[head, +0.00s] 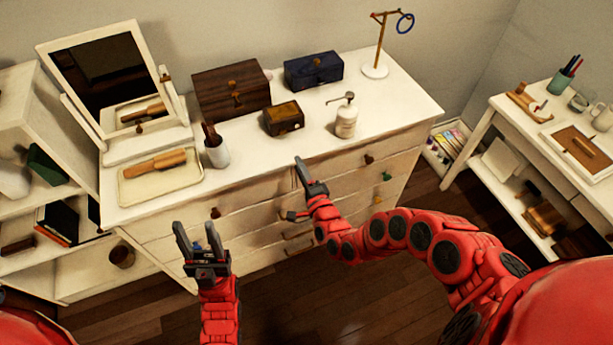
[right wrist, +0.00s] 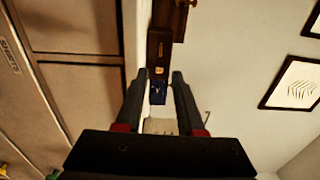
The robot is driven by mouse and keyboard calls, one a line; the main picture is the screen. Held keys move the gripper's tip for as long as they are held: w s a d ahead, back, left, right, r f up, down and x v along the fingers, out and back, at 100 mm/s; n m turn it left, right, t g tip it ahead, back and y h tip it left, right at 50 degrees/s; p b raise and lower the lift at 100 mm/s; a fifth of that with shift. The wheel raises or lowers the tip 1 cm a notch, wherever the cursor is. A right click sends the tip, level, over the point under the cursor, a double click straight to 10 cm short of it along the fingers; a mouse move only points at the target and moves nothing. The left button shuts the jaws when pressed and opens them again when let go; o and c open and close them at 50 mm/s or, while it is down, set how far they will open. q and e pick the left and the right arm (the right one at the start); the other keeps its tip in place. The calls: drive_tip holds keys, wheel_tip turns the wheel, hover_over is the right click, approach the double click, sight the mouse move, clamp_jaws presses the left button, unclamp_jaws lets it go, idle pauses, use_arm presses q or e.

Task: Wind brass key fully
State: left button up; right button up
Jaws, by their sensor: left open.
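A small dark wooden box (head: 283,119) sits near the middle of the white dresser top, with a small light fitting on its right-hand face. I cannot tell whether that is the brass key. A larger brown wooden box (head: 222,90) with a brass-coloured fitting (head: 236,98) stands behind it to the left. My left gripper (head: 199,240) is open and empty in front of the dresser, low at the left. My right gripper (head: 296,188) is in front of the dresser's upper drawers, below the small box. In the right wrist view its fingers (right wrist: 157,88) are apart with nothing held.
The dresser top (head: 205,198) also holds a dark blue box (head: 313,70), a white pump bottle (head: 346,118), a cup (head: 216,150), a tray with a brush (head: 155,162), a mirror (head: 107,75) and a ring stand (head: 376,70). A side table (head: 500,103) stands right.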

drive_tip(key=p+v, duration=0.2)
drive_tip(key=v, duration=0.2)
drive_tip(key=shift+s+d+p, duration=0.1)
drive_tip(key=shift+s+p, duration=0.3)
drive_tip(key=shift+w, duration=0.1)
